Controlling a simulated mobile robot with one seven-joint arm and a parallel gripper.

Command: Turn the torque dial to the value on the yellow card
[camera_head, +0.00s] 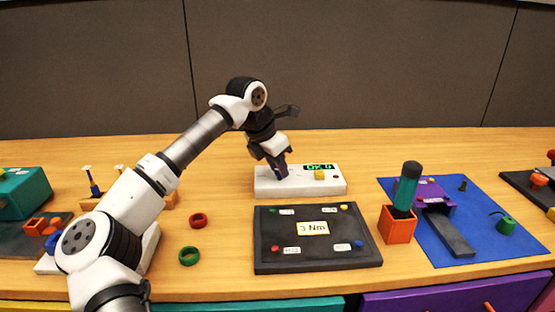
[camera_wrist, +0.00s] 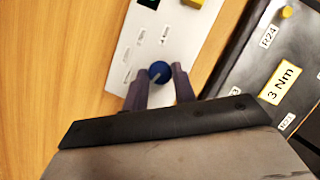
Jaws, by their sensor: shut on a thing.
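The torque dial (camera_wrist: 160,72) is a round blue knob with a light pointer line, on a white panel (camera_wrist: 196,28) with small printed marks around it. My gripper (camera_wrist: 160,80) has its two fingers on either side of the knob, shut on it. In the head view my gripper (camera_head: 282,174) reaches down onto the left part of the white panel (camera_head: 330,187) and hides the dial. The yellow card (camera_head: 313,228) reads 3 Nm and lies on a dark board. The card also shows in the wrist view (camera_wrist: 282,84).
The panel has a green display (camera_head: 319,167) and a yellow block (camera_head: 319,175). The dark board (camera_head: 330,262) lies in front. An orange box (camera_head: 396,226) holding a teal-handled tool (camera_head: 407,186) stands right of it. Red (camera_head: 198,220) and green (camera_head: 189,256) rings lie left.

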